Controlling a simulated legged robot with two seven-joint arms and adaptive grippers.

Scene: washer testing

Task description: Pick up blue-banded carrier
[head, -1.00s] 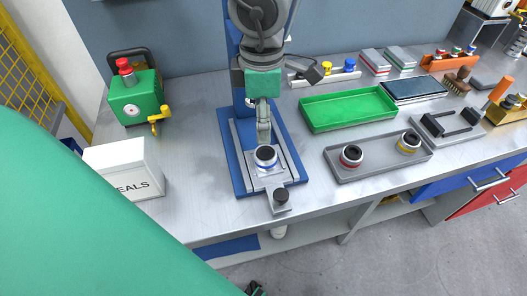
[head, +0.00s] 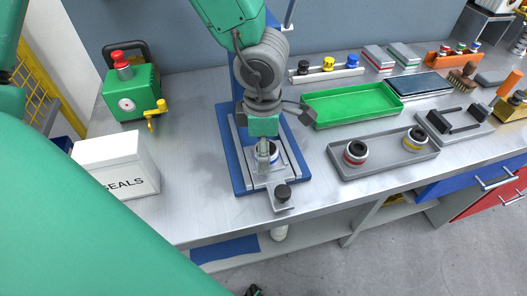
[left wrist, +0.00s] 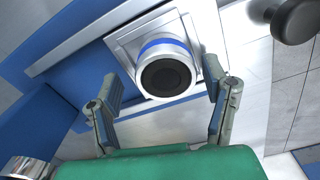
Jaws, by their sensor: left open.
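The blue-banded carrier (left wrist: 167,68) is a round light cylinder with a dark centre and a blue band. It sits upright on a square metal plate on the blue-based fixture (head: 240,178). In the head view the carrier (head: 274,153) is partly hidden behind my left gripper (head: 266,158). My left gripper is open, with its two fingers spread. In the left wrist view the left gripper (left wrist: 166,90) has one finger toward each side of the carrier, with gaps visible, and nothing is held. My right gripper is not seen.
To the right, a grey tray (head: 385,160) holds a red-banded and a yellow-banded carrier, below a green tray (head: 350,104). A white seals box (head: 115,165) and a green device (head: 135,98) stand left.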

